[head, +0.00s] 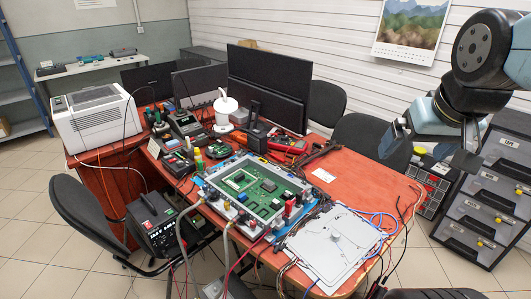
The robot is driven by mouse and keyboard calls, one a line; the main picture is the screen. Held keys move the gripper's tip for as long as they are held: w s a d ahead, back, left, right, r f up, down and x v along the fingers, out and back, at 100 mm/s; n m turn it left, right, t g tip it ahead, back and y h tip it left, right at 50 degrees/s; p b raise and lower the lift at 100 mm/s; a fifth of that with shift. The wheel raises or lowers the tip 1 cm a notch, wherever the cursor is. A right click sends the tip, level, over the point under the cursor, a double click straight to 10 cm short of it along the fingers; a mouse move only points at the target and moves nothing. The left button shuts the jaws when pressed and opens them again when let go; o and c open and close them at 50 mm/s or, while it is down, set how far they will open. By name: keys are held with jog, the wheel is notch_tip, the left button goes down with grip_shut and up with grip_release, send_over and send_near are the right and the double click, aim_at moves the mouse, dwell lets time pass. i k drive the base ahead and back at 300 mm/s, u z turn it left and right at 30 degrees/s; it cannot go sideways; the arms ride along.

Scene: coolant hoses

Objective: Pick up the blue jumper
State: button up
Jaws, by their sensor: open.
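My gripper (430,148) hangs from my arm at the upper right, open and empty, with its fingers apart. It is in the air over the right end of the red-brown table (385,180), clear of everything on it. No blue jumper can be made out for certain. A thin blue cable (380,214) loops on the table beside the white plate, below and left of my gripper. A small blue part (242,197) sits at the front edge of the green circuit board (258,186). I cannot tell whether either is the jumper.
The white plate (328,243) lies at the table's front right, with loose wires around it. Monitors (268,80), a white printer (98,115) and several instruments crowd the back and left. A dark drawer cabinet (482,205) stands at the right. The table's right end is mostly clear.

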aim_at(242, 197)
jog(key=u, duration=0.2)
jog(key=k, duration=1)
jog(key=u, duration=0.55)
jog(key=i, duration=1)
